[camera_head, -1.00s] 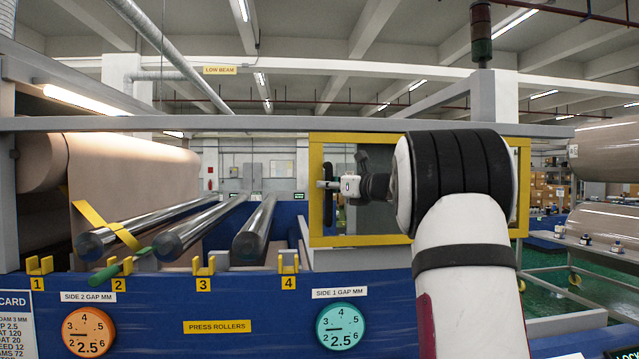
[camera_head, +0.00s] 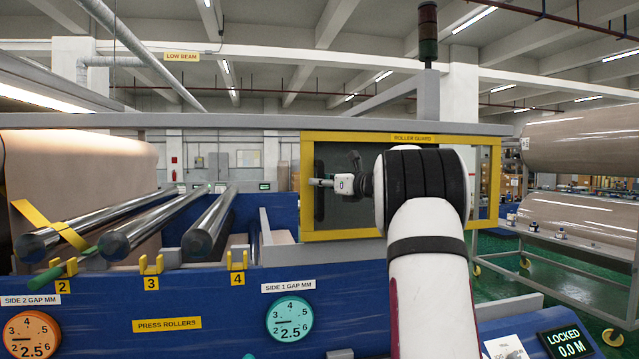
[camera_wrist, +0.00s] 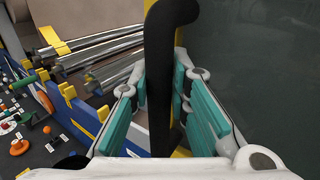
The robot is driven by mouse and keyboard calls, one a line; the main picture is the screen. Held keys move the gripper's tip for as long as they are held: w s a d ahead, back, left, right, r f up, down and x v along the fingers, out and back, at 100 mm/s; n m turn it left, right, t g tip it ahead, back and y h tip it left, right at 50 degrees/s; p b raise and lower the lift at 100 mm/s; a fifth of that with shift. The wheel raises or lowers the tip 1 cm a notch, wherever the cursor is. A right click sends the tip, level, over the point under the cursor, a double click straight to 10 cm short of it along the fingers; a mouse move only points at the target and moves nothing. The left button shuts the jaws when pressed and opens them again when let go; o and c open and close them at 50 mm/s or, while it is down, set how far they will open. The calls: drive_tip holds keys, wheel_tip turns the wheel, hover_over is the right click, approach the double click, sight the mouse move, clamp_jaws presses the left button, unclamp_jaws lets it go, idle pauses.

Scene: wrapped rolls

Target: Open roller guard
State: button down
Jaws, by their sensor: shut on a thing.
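The roller guard (camera_head: 400,137) is a yellow-framed, dark see-through panel below the grey top rail, right of the press rollers. Its label reads ROLLER GUARD. Its black upright handle (camera_head: 319,207) is near the left side of the frame. My gripper (camera_head: 322,183) is shut on this handle. In the wrist view the handle (camera_wrist: 160,55) stands between the teal finger pads of my gripper (camera_wrist: 163,105), and the dark panel fills the right side. My arm hides part of the guard's middle and right.
Shiny rollers (camera_head: 120,225) lie left of the guard, above the blue press front (camera_head: 200,300) with numbered yellow brackets and gap dials. A display (camera_head: 568,342) reads LOCKED 0.0 M. A rack of wrapped rolls (camera_head: 580,145) stands at right, with green floor before it.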

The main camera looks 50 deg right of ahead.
drive_tip(key=c, duration=1.5)
unclamp_jaws()
drive_tip(key=s, duration=1.2)
